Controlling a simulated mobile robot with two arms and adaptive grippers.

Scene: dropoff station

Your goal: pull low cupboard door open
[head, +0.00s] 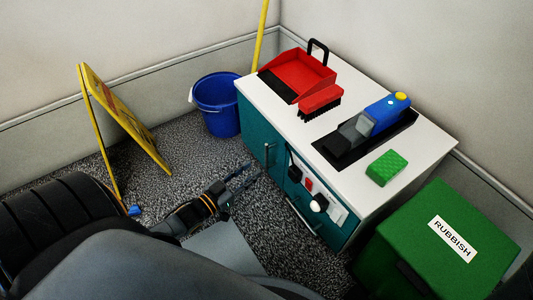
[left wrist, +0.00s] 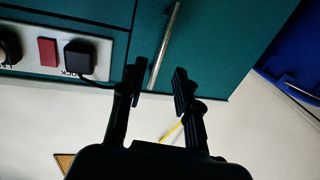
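The teal cupboard door (head: 253,130) is on the left of the front of a white-topped cabinet (head: 350,178) and looks shut. Its upright metal bar handle (head: 267,155) shows in the head view. My left gripper (head: 249,177) is open, with its fingers pointing at the handle. In the left wrist view, the left gripper (left wrist: 158,88) has its fingers apart, and one end of the handle (left wrist: 167,42) lies between the fingertips in the picture. I cannot tell whether they touch it. The door (left wrist: 228,42) shows teal there too. My right gripper is not in view.
A socket panel (head: 318,195) with plugs is right of the handle. A blue bucket (head: 217,106) stands left of the cabinet, a yellow floor sign (head: 130,125) farther left. A green rubbish bin (head: 420,235) stands at the right.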

